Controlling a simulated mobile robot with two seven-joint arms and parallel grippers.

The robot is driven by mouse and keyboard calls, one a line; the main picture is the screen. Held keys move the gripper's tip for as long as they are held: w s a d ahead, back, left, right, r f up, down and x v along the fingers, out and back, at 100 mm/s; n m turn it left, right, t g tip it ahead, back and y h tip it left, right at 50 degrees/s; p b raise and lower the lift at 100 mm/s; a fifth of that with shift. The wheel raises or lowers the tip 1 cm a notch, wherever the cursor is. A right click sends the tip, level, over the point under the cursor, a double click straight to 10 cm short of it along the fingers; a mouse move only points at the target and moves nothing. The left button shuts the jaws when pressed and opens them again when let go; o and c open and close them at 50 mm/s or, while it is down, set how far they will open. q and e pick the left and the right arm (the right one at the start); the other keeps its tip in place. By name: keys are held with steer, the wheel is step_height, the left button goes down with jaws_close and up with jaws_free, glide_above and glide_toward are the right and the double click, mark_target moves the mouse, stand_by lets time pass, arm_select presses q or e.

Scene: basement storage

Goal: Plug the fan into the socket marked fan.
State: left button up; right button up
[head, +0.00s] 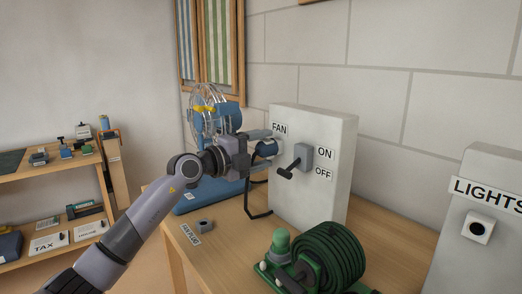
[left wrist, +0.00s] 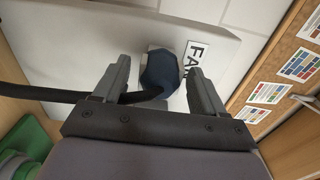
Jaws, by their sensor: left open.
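The grey socket box (head: 312,190) stands on the table with a FAN label (head: 279,128) and a lever switch (head: 296,163) beside ON and OFF labels. The dark blue plug (head: 266,147) is at the box face just below the FAN label, its black cord hanging down. In the left wrist view the plug (left wrist: 160,72) sits against the socket's light plate; I cannot tell how deep it is in. My left gripper (left wrist: 157,78) is open, one finger on each side of the plug. The blue fan (head: 228,115) stands behind my left gripper. My right gripper is out of view.
A green hose reel (head: 332,258) stands at the table's front. An empty-looking grey holder (head: 205,225) sits by a FAN PLUG label (head: 190,235). A LIGHTS box (head: 475,245) is at right. Shelves (head: 50,172) stand at left.

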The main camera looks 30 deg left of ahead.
mark_target(258, 151)
arm_select(q)
steer(key=v, duration=0.5)
steer(key=shift+s+f, duration=0.1)
steer(key=shift+s, duration=0.1)
steer(key=shift+v, duration=0.9)
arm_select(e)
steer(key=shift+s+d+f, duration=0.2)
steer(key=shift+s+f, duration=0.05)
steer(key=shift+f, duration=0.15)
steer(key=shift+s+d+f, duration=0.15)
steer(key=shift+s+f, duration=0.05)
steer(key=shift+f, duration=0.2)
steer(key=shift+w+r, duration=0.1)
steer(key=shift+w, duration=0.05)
